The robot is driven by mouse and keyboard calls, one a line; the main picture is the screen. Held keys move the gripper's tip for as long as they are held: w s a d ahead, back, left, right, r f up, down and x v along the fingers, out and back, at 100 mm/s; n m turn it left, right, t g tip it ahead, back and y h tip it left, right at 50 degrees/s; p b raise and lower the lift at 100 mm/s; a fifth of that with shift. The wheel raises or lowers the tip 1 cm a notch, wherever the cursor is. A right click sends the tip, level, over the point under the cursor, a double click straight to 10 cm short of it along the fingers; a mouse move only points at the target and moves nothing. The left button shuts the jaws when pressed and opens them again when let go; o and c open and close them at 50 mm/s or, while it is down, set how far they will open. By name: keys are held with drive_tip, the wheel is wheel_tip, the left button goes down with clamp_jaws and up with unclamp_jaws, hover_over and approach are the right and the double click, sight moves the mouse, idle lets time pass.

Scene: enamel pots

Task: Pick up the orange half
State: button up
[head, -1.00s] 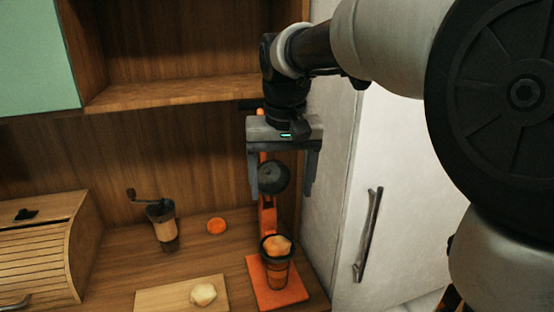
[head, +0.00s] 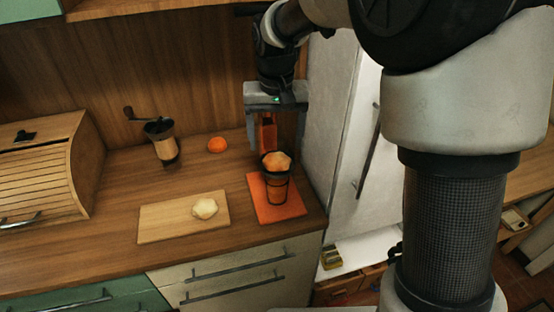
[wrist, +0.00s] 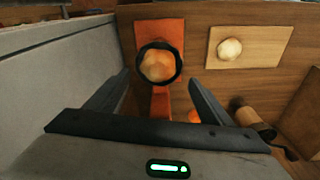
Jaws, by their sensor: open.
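A small bright orange, rounded piece (head: 217,144) lies on the counter near the back wall in the head view; it looks like an orange half. It shows partly in the wrist view (wrist: 194,116), beside a finger. A paler orange lump (head: 277,161) sits in the top of a dark-rimmed cup (head: 276,186) on a red-orange base; I cannot tell whether it is cut fruit. My gripper (head: 276,146) is open and empty, pointing down above and behind the cup. In the wrist view the lump (wrist: 159,66) lies just beyond and between the fingertips.
The cup stands on the red-orange base (head: 261,208) of an upright press, its column behind. A wooden board (head: 160,224) with a pale lump (head: 205,208), a grinder (head: 163,150) and a bread box (head: 40,165) are to the left. A white cabinet side (head: 328,110) stands close on the right.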

sight(277, 153)
drive_tip(key=f, duration=0.5)
drive_tip(key=shift+w+d+f, duration=0.1)
drive_tip(key=shift+w+d, duration=0.05)
drive_tip(key=shift+d, duration=0.05)
drive_tip(key=c, duration=1.3)
